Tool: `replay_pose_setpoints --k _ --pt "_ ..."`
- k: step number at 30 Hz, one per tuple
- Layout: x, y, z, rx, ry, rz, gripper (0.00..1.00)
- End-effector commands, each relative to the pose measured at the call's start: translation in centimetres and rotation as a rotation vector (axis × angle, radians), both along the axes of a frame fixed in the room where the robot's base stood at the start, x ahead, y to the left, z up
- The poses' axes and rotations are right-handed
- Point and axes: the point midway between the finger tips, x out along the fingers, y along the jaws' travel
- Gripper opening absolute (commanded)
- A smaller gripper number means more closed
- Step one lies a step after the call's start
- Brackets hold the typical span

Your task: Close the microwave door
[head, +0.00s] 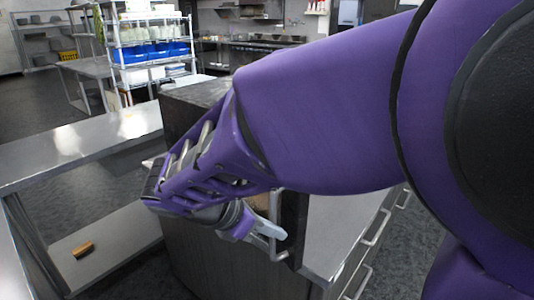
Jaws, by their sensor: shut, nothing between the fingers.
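The microwave (190,93) appears as a dark box behind my purple arm, which hides most of it. A dark upright edge, which looks like its door (293,225), shows below my forearm with a metal handle (273,243) beside it. How far the door stands open cannot be told. My gripper (270,231) is shut and empty, its pale fingertips at or very near the handle. Whether they touch it is unclear.
A counter (330,235) with drawer handles runs along the right. A steel table (80,145) stands at left, with a small brown block (83,249) on its lower shelf. A rack with blue bins (155,50) stands behind.

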Motion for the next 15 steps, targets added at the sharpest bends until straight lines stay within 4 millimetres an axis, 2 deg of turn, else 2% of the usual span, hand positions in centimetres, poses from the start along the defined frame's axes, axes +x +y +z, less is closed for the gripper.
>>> replay_pose_setpoints --k 6,15 --pt "1.1 -1.8 0.1 0.000 -0.001 -0.002 0.00" --pt "1.3 -2.1 0.1 0.000 0.000 0.000 0.00"
